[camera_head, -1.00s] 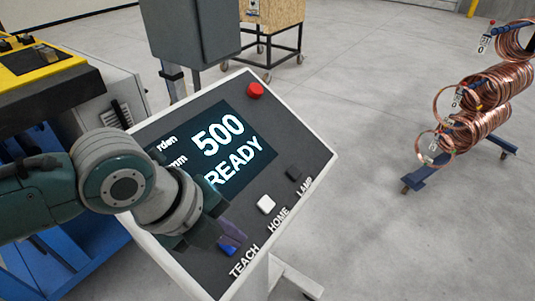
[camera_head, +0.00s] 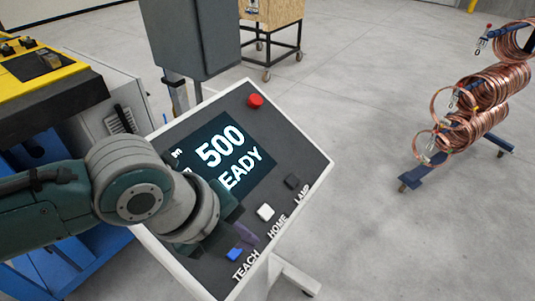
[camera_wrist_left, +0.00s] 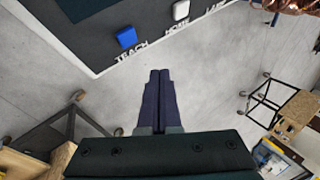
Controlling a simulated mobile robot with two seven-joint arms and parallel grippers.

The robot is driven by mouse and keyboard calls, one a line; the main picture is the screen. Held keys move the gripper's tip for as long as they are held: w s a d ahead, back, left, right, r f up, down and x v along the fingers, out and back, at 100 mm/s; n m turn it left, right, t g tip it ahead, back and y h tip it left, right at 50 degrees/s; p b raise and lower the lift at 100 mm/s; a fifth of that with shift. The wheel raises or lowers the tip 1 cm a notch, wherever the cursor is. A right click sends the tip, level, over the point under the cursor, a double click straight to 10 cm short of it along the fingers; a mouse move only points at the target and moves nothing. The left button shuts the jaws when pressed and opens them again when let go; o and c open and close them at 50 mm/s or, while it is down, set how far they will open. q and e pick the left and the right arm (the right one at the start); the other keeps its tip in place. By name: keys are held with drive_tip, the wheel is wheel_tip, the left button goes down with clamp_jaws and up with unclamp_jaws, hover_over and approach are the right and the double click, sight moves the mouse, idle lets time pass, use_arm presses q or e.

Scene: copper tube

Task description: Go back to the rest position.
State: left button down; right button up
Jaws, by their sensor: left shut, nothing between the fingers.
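My left gripper (camera_head: 247,232) is over the lower left part of the control panel (camera_head: 300,150), close to the blue TEACH button (camera_head: 235,254). In the left wrist view its two dark fingers (camera_wrist_left: 158,85) are together with nothing between them. There the blue button (camera_wrist_left: 127,37) shows beyond the fingertips, apart from them. My left forearm and wrist cover the left part of the panel and part of its screen (camera_head: 225,150), which reads 500 and the end of READY. My right gripper is in neither view.
The white HOME button (camera_head: 265,212), dark LAMP button (camera_head: 292,181) and red button (camera_head: 255,101) are on the panel. A yellow and black machine (camera_head: 45,75) stands left. A rack of copper coils (camera_head: 475,110) stands right. Grey floor between is clear.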

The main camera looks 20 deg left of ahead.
use_arm(q)
drive_tip(key=s+d+r+n, duration=0.2)
drive_tip(key=s+d+n, duration=0.1)
drive_tip(key=s+n, duration=0.1)
drive_tip(key=s+a+r+n+y, duration=0.2)
drive_tip(key=s+a+r+n, duration=0.3)
drive_tip(key=n, duration=0.4)
drive_tip(key=s+a+r+n+y, duration=0.1)
drive_tip(key=s+a+r+n, duration=0.1)
drive_tip(key=s+a+n, duration=0.6)
wheel_tip(320, 180, up, 15)
drive_tip(key=w+d+n+p, duration=0.1)
drive_tip(key=d+n+p, duration=0.1)
drive_tip(key=p, duration=1.2)
drive_tip(key=shift+f+g, duration=0.2)
drive_tip(key=shift+g, duration=0.1)
